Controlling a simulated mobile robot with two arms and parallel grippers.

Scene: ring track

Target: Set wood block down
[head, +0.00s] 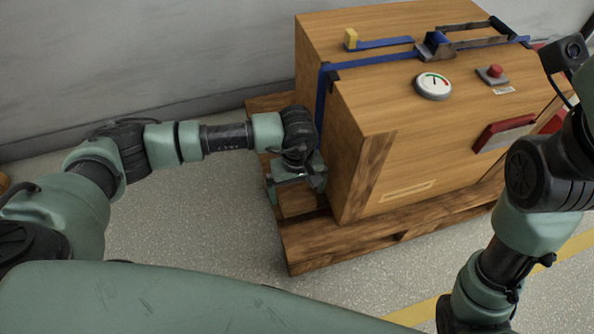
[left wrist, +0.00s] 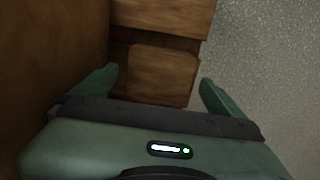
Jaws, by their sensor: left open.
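The wood block (head: 297,203) lies at the near left corner of the wooden pallet (head: 345,240), beside the left side of the big wooden crate (head: 345,150). My left gripper (head: 295,190) points down over it, with a finger on either side. In the left wrist view the brown block (left wrist: 162,75) sits between the spread fingers of the left gripper (left wrist: 158,78), with a gap visible at its right. The gripper is open. Whether the block's underside rests fully on the pallet is hidden. My right arm is at the right; its fingers are out of sight.
The crate carries a blue strap (head: 375,58) with a buckle, a round gauge (head: 433,86), a red button (head: 495,71) and a red-edged plate (head: 503,134). A grey wall (head: 150,50) stands behind. Speckled floor (head: 200,225) is clear left of the pallet.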

